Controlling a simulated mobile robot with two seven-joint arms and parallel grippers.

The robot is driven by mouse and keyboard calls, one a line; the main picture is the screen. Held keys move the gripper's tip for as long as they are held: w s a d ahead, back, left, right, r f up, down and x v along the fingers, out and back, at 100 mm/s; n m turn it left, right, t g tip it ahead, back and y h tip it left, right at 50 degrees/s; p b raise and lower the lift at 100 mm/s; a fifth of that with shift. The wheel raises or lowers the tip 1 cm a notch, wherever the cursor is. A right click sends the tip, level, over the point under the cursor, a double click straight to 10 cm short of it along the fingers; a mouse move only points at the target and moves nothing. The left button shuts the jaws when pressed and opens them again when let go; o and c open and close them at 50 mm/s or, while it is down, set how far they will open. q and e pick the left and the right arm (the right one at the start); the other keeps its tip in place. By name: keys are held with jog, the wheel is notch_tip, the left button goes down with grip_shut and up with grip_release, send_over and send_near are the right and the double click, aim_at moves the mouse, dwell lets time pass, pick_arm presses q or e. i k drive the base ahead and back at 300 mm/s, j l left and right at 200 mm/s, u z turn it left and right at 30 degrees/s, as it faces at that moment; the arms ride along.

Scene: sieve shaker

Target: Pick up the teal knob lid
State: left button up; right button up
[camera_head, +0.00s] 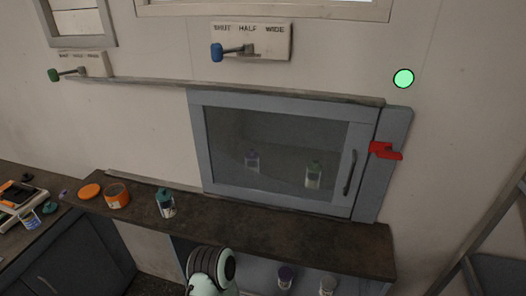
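A small jar (167,208) with a white label stands upright on the dark brown counter, left of the glass-fronted cabinet. A teal lid (164,192) sits on top of it; the knob shape is too small to make out clearly. Part of one of my arms, pale mint with dark rings, shows at the bottom centre, below and to the right of the jar and apart from it. No gripper fingers show in the head view.
An orange tub (117,196) and an orange disc (90,191) stand left of the jar. The grey cabinet (198,150) has a red latch (385,151) and bottles inside. More bottles (285,277) stand below the counter (300,228). The counter's front right is clear.

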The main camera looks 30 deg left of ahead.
aim_at(163, 195)
jog(key=k+j, duration=0.25)
jog(key=k, duration=0.2)
jog(key=k+u, duration=0.1)
jog(key=u, duration=1.5)
jog(key=j+z, duration=0.1)
jog(key=z, duration=0.35)
jog(key=i+j+z, duration=0.1)
jog(key=z, duration=0.35)
jog(key=j+z, duration=0.15)
jog(key=z, duration=0.3)
jog(key=j+z, duration=0.15)
jog(key=z, duration=0.3)
jog(key=j+z, duration=0.35)
jog(key=j, duration=0.15)
jog(key=k+j+z, duration=0.2)
jog(key=j+z, duration=0.15)
jog(key=j, duration=0.15)
